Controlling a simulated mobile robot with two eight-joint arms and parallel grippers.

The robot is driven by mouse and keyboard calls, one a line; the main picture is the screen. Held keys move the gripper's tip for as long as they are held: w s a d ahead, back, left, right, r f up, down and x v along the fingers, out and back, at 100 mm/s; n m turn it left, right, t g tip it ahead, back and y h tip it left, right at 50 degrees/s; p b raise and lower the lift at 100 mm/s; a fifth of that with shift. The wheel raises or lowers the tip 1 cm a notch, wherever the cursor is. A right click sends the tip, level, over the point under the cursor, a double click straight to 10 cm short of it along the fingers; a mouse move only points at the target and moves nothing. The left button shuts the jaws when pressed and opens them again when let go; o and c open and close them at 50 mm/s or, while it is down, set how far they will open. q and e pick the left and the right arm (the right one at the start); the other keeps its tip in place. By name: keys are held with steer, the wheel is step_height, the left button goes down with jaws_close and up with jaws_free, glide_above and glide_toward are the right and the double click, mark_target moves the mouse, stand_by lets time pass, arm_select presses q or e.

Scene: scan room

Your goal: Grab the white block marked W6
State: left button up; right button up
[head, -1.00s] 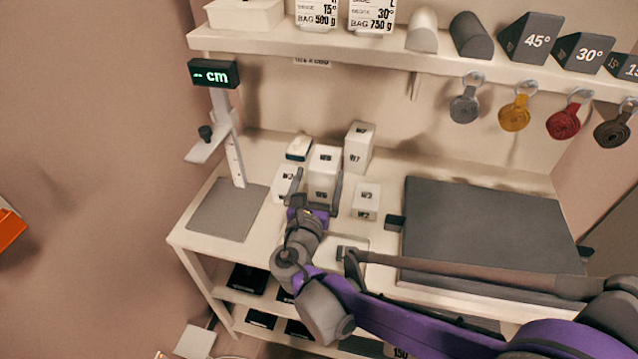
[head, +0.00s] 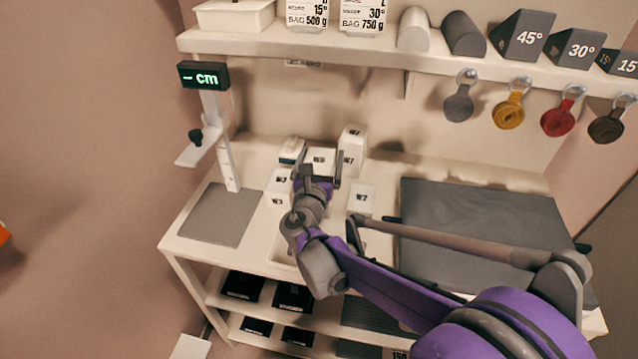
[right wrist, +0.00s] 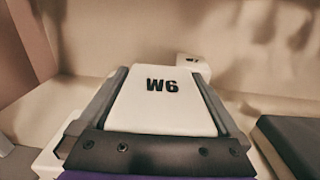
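The white block marked W6 (head: 319,157) stands upright on the bench in a cluster of white blocks. In the right wrist view its labelled face (right wrist: 160,105) fills the space between my fingers. My right gripper (head: 318,168) is open around the block, one finger along each side. The fingers lie very close to its sides; firm contact cannot be made out. In the right wrist view the gripper (right wrist: 158,100) also straddles the block. The block's lower part is hidden behind the gripper in the head view. My left gripper is not in view.
The taller W7 block (head: 352,150) stands close behind right, W2 (head: 362,199) to the right and W3 (head: 277,203) to the left. A small white device (head: 292,150) lies behind left. A dark pad (head: 480,230) covers the bench's right; a shelf (head: 400,57) overhangs behind.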

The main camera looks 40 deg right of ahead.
jaws_close()
stand_by(0.4)
